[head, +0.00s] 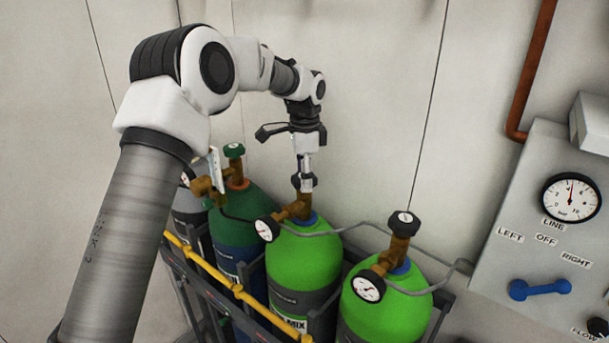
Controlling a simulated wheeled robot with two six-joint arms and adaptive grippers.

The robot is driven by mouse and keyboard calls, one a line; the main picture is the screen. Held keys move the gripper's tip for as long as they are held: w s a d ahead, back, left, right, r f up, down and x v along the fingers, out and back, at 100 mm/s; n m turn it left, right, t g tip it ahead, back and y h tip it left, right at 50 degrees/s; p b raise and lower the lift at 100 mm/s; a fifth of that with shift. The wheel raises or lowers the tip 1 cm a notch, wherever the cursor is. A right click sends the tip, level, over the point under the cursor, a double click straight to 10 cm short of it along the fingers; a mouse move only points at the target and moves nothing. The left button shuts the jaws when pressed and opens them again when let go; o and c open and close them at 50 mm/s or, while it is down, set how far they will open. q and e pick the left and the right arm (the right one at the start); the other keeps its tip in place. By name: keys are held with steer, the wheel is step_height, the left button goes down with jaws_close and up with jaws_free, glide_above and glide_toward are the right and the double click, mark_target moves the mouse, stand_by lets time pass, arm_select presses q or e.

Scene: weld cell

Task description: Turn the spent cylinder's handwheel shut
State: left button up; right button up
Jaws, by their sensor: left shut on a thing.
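Two bright green cylinders stand side by side, the left green cylinder (300,258) and the right green cylinder (385,318). Each has a brass valve, a round gauge and a black handwheel on top. My left gripper (304,178) points straight down over the left green cylinder. It is shut on that cylinder's black handwheel (311,183), which is partly hidden by the fingers. The gauge (267,229) beside it faces left and is too small to read surely. The right green cylinder's handwheel (401,222) is free. My right gripper is out of view.
A dark blue cylinder with a green top (238,208) and a grey cylinder (188,208) stand to the left. A yellow rail (238,291) runs along the rack's front. A wall panel (505,268) with a line gauge (571,197) and blue lever (540,289) is at right.

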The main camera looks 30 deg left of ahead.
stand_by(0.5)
arm_select(q)
steer(key=o, duration=1.2)
steer(key=shift+c, duration=0.2)
step_height(320, 180, up, 12)
